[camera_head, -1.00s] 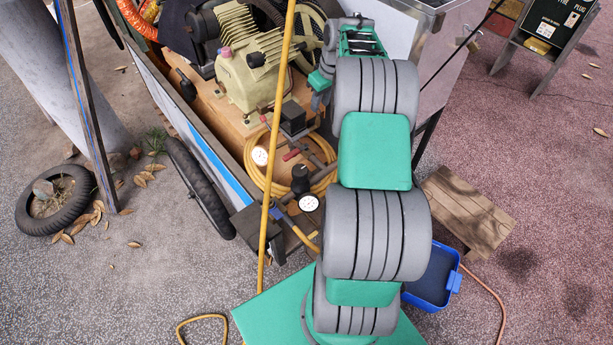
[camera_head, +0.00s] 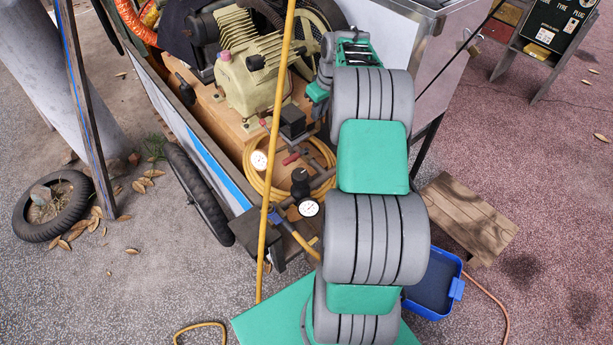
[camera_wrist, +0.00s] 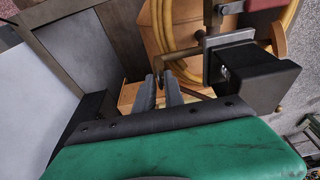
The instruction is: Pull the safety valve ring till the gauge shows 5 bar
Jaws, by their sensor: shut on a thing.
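My gripper (camera_wrist: 161,88) is in the middle of the wrist view, its two grey fingers close together on something small at their tips. It appears to be the safety valve ring, but the fingers mostly hide it. A thin metal pipe (camera_wrist: 180,54) runs just beyond the tips. In the head view my arm hides the fingertips and the ring. Two round white gauges show there: one (camera_head: 259,160) by the coiled hose, the other (camera_head: 308,207) near the black regulator knob (camera_head: 300,175). Both dials are too small to read.
A black box (camera_wrist: 255,76) stands close right of my fingers. The cream compressor (camera_head: 250,78) and a yellow hose coil (camera_head: 262,185) sit on the cart's wooden deck. A blue crate (camera_head: 437,285) and a wooden step (camera_head: 468,218) stand on the ground at right.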

